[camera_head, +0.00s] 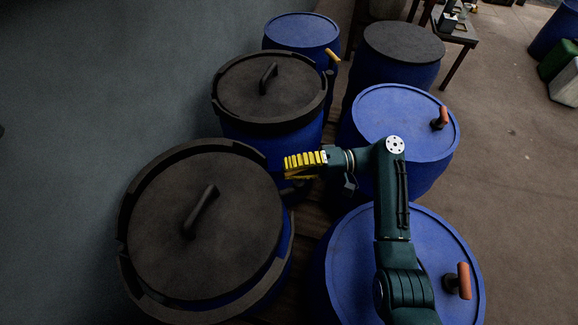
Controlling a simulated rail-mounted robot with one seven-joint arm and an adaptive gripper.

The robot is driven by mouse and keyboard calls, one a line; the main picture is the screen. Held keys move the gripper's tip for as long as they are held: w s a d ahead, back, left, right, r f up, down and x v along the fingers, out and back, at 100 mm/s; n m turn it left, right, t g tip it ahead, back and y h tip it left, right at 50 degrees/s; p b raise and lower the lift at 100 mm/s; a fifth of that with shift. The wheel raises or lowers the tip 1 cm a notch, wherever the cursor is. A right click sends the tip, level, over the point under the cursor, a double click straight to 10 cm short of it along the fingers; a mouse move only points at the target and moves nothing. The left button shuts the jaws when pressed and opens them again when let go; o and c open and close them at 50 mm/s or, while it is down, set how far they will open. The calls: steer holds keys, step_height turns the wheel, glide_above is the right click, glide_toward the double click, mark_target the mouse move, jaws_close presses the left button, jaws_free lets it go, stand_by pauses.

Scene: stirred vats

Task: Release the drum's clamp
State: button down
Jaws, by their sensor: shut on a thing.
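The large front-left blue drum has a black lid (165,235) with a raised bar handle, ringed by a black clamp band (128,270). My gripper (290,163), with yellow ribbed fingers, reaches left to the right edge of this drum, where the clamp's dark latch (297,187) shows just below the fingers. The gripper is shut on the clamp lever, which the fingers mostly hide. The lid sits on the drum, and the band still runs around it.
Behind stands another black-lidded, banded drum (240,95). A blue-lidded drum (300,30) stands farther back, near a yellow lever (333,55). Blue drums with orange-red handles (439,118) stand at right, close to my arm. Open floor (510,190) lies on the far right.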

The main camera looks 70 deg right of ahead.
steer(key=c, duration=1)
jaws_free()
steer(key=shift+o, duration=0.2)
steer(key=v, duration=0.7)
steer(key=shift+s+d, duration=0.15)
steer(key=shift+s, duration=0.05)
